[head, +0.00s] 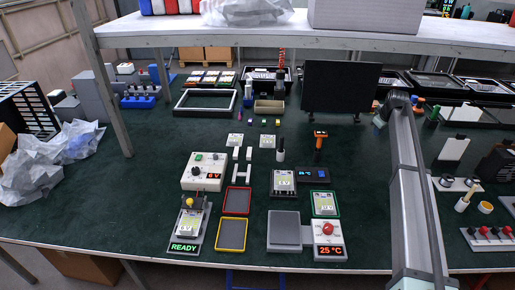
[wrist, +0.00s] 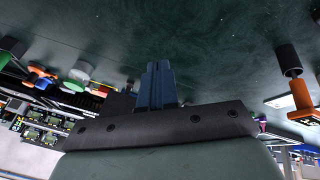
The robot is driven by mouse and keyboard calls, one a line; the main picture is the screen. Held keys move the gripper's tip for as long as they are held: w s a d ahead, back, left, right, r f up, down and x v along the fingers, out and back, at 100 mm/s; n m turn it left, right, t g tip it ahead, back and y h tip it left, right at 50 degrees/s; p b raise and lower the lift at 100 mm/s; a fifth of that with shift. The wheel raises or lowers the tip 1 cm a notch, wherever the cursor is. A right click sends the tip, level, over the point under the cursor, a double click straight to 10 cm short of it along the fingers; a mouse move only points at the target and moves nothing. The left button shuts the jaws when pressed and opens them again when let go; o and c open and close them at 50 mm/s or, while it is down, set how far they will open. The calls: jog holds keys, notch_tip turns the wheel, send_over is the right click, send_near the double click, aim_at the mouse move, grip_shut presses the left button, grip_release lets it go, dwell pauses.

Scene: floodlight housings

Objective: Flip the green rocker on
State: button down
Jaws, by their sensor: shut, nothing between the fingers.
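A white control box (head: 203,171) stands left of the table's middle in the head view. It carries a small green part (head: 198,157), a dark knob and a red-lit display. The green part is too small to tell whether it is a rocker or how it is set. My gripper (wrist: 157,70) shows in the wrist view with its two blue-grey fingers together and nothing between them. It is over the dark green table, apart from the control box. In the head view my arm reaches up the right side, and the fingers cannot be made out.
A fixture with a green READY display (head: 184,247) stands in front of the box. Red (head: 236,201) and yellow (head: 232,235) frames lie to its right. A scale-like unit (head: 328,240) shows 25 °C. A dark monitor (head: 340,88) stands behind.

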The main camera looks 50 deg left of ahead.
jog(key=s+a+r+n+g, duration=0.1)
jog(key=s+a+n, duration=0.1)
jog(key=s+a, duration=0.55)
jog(key=s+a+n+g, duration=0.1)
jog(key=s+a, duration=0.4)
jog(key=a, duration=0.6)
notch_tip(320, 180, up, 5)
jog(key=n+g+h, duration=0.3)
jog(key=n+h, duration=0.1)
jog(key=n, duration=0.5)
send_over(197, 159)
jog(key=w+a, duration=0.2)
jog(key=shift+s+d+r, duration=0.15)
jog(key=shift+d, duration=0.05)
jog(key=f, duration=0.9)
jog(key=s+d+f, duration=0.1)
jog(key=f, duration=0.4)
jog(key=shift+d, duration=0.1)
jog(key=shift+s, duration=0.1)
